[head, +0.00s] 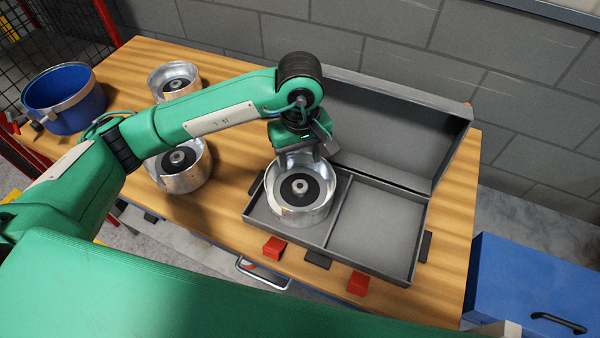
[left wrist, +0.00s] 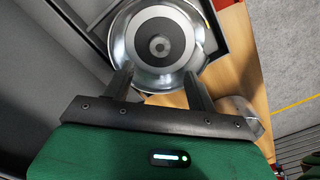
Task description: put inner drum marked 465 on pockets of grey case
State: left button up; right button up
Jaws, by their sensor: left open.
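The grey case (head: 375,235) lies open on the wooden table, its lid raised at the back. A silvery inner drum (head: 300,190) with a dark hub sits upright in the left pocket; the right pocket is empty. No number is legible on it. My left gripper (head: 309,152) is open at the drum's back rim. In the left wrist view, the two fingers of the gripper (left wrist: 158,87) are spread at the near edge of the drum (left wrist: 161,45); I cannot tell whether they touch it. My right gripper is not in view.
Two similar drums stand left of the case, one at the back (head: 175,80) and one nearer (head: 182,172), partly behind my left arm. A blue round tub (head: 65,98) stands at the far left. Red blocks (head: 274,248) sit along the case's front. A blue box (head: 535,285) is at right.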

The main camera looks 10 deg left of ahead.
pick_arm(q)
jog(key=shift+r, duration=1.5)
